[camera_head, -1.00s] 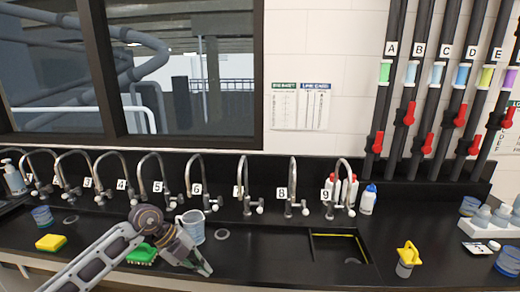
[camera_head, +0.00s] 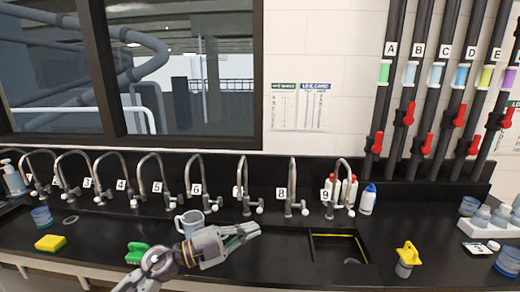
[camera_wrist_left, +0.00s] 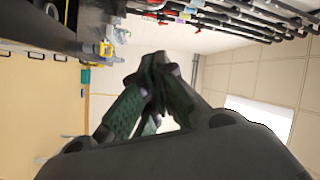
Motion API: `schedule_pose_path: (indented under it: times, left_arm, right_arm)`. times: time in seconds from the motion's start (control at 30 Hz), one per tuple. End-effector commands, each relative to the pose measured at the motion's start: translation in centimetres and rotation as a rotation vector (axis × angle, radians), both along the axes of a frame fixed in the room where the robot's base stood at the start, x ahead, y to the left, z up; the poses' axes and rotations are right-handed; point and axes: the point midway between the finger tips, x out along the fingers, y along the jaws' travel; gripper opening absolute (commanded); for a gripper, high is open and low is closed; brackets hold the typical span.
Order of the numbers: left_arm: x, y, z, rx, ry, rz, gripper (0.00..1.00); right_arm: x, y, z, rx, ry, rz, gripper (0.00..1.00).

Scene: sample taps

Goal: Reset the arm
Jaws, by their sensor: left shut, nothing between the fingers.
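My left gripper (camera_head: 246,232) is over the black counter in the head view, in front of taps 7 and 8, with its fingers pointing right. It is shut and empty; in the left wrist view its dark fingertips (camera_wrist_left: 157,65) meet. The grey mug (camera_head: 188,221) stands on the counter just behind and left of the gripper, partly hidden by my arm. My right gripper is not in view.
Numbered taps line the back of the black counter (camera_head: 270,262). A green brush (camera_head: 136,252) and a yellow sponge (camera_head: 50,243) lie to the left. A sink opening (camera_head: 338,248) and a yellow-topped container (camera_head: 406,258) are to the right. Lettered pipes with red valves (camera_head: 405,113) stand at the right.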

Motion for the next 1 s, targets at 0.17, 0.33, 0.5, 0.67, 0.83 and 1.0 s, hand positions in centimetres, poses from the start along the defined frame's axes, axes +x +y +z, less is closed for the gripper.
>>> schedule_pose_path:
  times: [0.17,0.33,0.5,0.67,0.83,1.0]
  left_arm:
    - [0.8,1.1,2.0,-0.156,0.013,0.117,0.00]
    - [1.9,3.0,3.1,-0.284,0.044,0.248,0.00]
    - [2.9,5.5,3.3,-0.393,0.096,0.389,0.00]
    - [3.7,8.1,2.6,-0.474,0.163,0.529,0.00]
    - [4.3,11.0,0.8,-0.538,0.254,0.680,0.00]
    - [4.3,13.8,-1.8,-0.575,0.364,0.830,0.00]
  right_arm:
    - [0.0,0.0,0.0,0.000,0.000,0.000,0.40]
    - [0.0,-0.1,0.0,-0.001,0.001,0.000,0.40]
    - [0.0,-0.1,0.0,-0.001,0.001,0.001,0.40]
    - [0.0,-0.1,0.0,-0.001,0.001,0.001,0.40]
    - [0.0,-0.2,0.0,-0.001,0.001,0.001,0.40]
    - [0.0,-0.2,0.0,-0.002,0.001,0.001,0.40]
